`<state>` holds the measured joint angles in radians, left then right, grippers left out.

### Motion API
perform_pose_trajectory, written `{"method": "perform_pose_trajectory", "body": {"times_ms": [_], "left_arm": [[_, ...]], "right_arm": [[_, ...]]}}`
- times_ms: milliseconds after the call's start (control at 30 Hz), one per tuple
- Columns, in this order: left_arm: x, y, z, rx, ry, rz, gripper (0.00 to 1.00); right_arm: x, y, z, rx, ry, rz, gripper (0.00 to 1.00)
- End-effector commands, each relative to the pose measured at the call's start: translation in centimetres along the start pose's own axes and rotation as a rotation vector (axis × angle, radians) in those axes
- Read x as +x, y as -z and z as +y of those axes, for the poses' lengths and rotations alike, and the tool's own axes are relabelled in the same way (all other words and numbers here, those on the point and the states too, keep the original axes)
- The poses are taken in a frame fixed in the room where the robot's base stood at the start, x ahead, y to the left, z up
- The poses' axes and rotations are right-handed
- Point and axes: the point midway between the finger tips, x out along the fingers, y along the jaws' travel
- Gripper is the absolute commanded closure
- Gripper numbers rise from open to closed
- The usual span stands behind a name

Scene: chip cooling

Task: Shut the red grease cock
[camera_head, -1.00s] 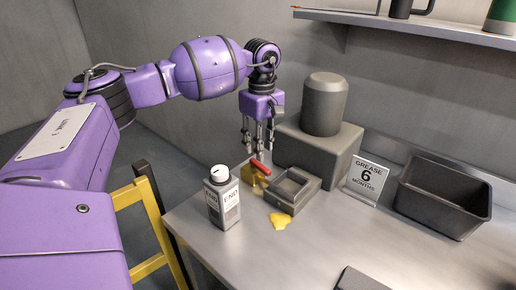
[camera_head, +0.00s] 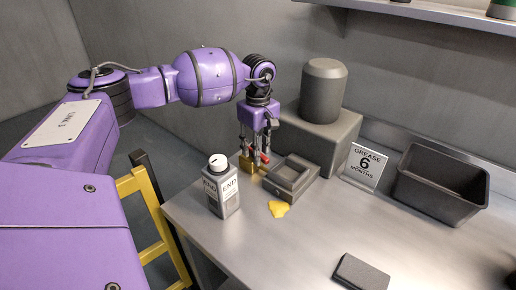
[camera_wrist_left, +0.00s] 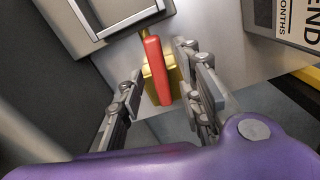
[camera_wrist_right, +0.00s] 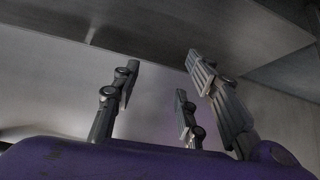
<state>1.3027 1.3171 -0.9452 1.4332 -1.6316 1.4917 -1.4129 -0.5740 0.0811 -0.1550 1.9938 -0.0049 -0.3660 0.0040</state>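The grease cock has a red lever handle (camera_wrist_left: 155,68) on a brass body (camera_wrist_left: 172,82), seen in the left wrist view. In the head view the brass body (camera_head: 247,163) is beside the grey square-rimmed block, partly hidden by my fingers. My left gripper (camera_head: 253,157) points down at the cock. In the left wrist view its fingers (camera_wrist_left: 165,95) are open, on either side of the red lever with gaps showing. My right gripper (camera_wrist_right: 155,85) has its fingers apart and empty in its own wrist view; it is not in the head view.
A grey bottle (camera_head: 221,188) with a white cap stands close left of the cock. A grey block with a square rim (camera_head: 304,187), a yellow patch (camera_head: 278,208), a grease sign (camera_head: 363,166), a dark bin (camera_head: 440,185) and a dark flat block (camera_head: 361,273) are on the bench. The front middle is clear.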

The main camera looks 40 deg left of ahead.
Motion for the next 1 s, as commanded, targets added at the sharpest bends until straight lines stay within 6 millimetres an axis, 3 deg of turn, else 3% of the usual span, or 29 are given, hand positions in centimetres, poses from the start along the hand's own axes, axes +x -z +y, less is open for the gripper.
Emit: {"method": "perform_pose_trajectory", "body": {"times_ms": [133, 400, 1000], "left_arm": [[0.0, 0.0, 0.0, 0.000, 0.000, 0.000, 0.67], [0.0, 0.0, 0.0, 0.000, 0.000, 0.000, 1.00], [0.1, 0.0, -0.2, 0.062, 0.001, 0.000, 1.00]], "right_arm": [[0.2, 0.4, -0.1, 0.002, 0.002, 0.007, 0.60], [0.3, 0.9, -0.3, 0.004, 0.004, 0.015, 0.60], [-0.1, -0.4, -0.1, 0.005, 0.000, -0.006, 0.60]]}}
